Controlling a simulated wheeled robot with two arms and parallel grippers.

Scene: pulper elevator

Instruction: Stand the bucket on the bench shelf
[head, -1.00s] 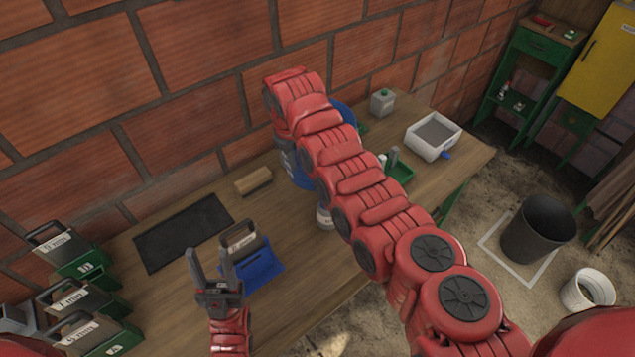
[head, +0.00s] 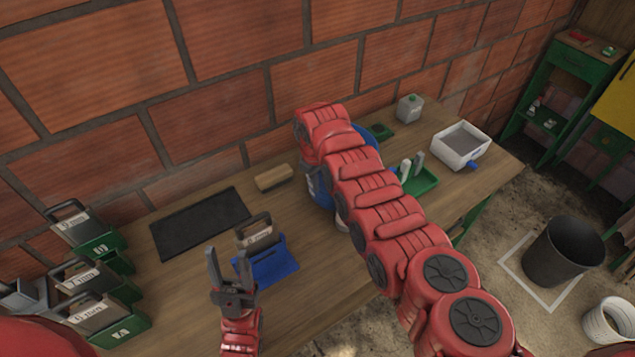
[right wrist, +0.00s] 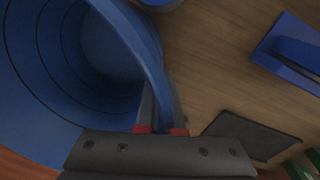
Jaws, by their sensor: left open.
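The blue bucket (head: 321,188) is at the bench, mostly hidden behind my right arm in the head view. In the right wrist view its ringed, empty inside (right wrist: 60,70) fills the upper left. My right gripper (right wrist: 161,100) has its fingers on either side of the bucket's wall at the rim and looks shut on it. I cannot tell whether the bucket's bottom touches the bench. The wooden bench top (head: 190,310) is in view; no shelf under it can be made out. My left gripper (head: 231,272) is open and empty, pointing up, in front of the blue holder.
A blue holder (head: 272,268) with a grey container, a black mat (head: 200,222) and a wooden block (head: 274,177) lie on the bench. Labelled containers (head: 105,310) stand left. A green tray (head: 420,183) and white box (head: 462,147) are right. A dark bin (head: 562,252) stands on the floor.

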